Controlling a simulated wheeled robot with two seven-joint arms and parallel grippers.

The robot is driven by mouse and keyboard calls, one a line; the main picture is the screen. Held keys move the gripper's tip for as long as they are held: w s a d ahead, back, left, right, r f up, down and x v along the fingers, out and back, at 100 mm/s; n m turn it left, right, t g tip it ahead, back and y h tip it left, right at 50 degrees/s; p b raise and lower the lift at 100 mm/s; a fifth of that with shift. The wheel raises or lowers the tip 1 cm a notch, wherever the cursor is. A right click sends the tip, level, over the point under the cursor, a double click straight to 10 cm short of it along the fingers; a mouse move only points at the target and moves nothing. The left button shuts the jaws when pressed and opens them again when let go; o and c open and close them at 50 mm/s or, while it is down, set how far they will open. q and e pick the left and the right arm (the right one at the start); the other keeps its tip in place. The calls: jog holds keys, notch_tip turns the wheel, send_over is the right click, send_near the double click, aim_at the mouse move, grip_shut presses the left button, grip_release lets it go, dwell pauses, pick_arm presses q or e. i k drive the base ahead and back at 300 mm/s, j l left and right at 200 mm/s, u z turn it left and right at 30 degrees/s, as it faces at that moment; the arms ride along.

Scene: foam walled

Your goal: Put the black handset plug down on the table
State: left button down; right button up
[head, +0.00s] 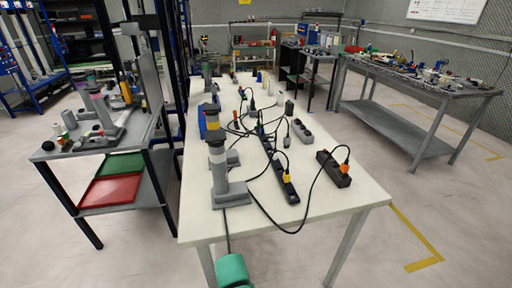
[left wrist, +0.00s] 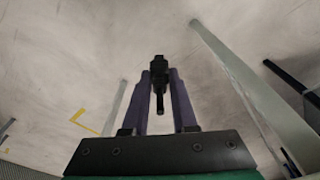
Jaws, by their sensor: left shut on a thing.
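In the left wrist view my left gripper (left wrist: 159,80) is shut on a small black plug (left wrist: 158,64), with a thin dark stem running back between the purple fingers. Bare floor shows behind the plug. The white table (head: 325,205) stands in the middle of the head view. My right gripper is in neither view.
The front right of the tabletop is clear. A side bench with a red tray (head: 110,190) stands left.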

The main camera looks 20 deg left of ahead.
aim_at(273, 126)
jog(key=i+l+z, duration=0.85)
jog(key=i+z, duration=0.15)
jog(key=z, duration=0.15)
jog(key=i+z, duration=0.4)
jog(key=i+l+u, duration=0.2)
jog(key=i, duration=0.25)
jog(key=i+u, duration=0.15)
jog(key=i, duration=0.3)
jog(key=i+l+u, duration=0.2)
jog(key=i, duration=0.25)
jog(key=i+j+u, duration=0.15)
jog(key=u, duration=0.35)
jog(key=i+u, duration=0.2)
jog(key=u, duration=0.25)
jog(key=i+u, duration=0.15)
jog(key=u, duration=0.35)
jog(key=i+u, duration=0.2)
jog(key=u, duration=0.3)
jog(key=i+l+u, duration=0.15)
jog(key=u, duration=0.3)
jog(key=i+l+u, duration=0.15)
jog(key=u, duration=0.35)
